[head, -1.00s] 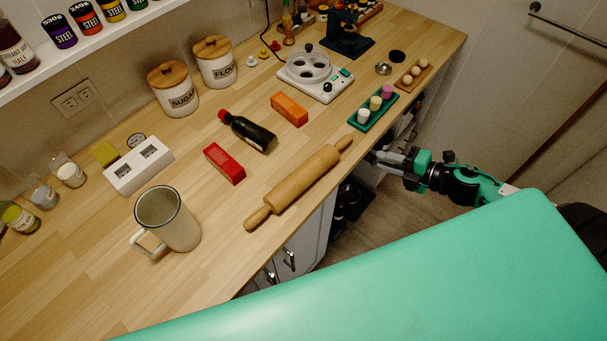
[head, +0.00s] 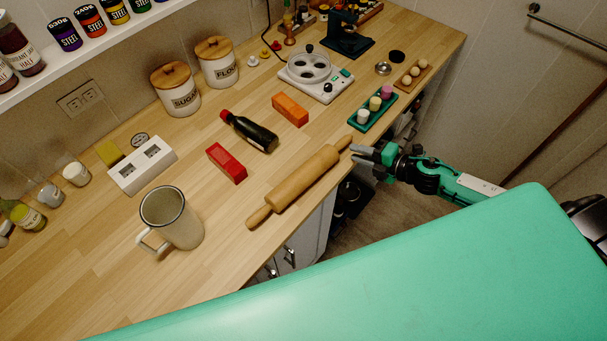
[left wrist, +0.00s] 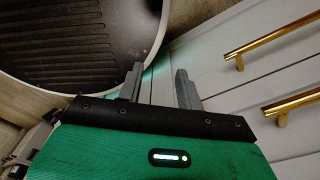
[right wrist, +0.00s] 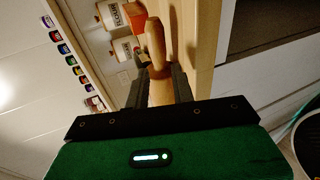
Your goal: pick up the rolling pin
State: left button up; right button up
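The wooden rolling pin (head: 300,187) lies diagonally on the counter near its front edge, one handle toward the mug and the other toward my right gripper (head: 356,156). My right gripper is open, at the counter edge just beside the pin's far handle; no firm contact shows. In the right wrist view the pin (right wrist: 158,60) appears in line between the parted fingers (right wrist: 159,90). My left gripper (left wrist: 160,85) is open and empty in the left wrist view; it is outside the head view.
A red block (head: 227,163), a dark bottle (head: 250,132) and an orange block (head: 290,110) lie behind the pin. A mug (head: 172,220) stands left of it. A green tray (head: 372,113) sits near its far end. Gold drawer handles (left wrist: 275,35) are near my left gripper.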

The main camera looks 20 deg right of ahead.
aim_at(341, 148)
jog(key=shift+w+a+r, duration=0.1)
jog(key=shift+w+a, duration=0.1)
jog(key=shift+w, duration=0.15)
jog(key=p+x, duration=0.2)
jog(key=x, duration=0.1)
jog(key=shift+a, duration=0.1)
jog(key=shift+w+a+f, duration=0.3)
jog(key=shift+w+f, duration=0.05)
jog(key=shift+w, duration=0.1)
jog(key=shift+c, duration=0.3)
grip_shut()
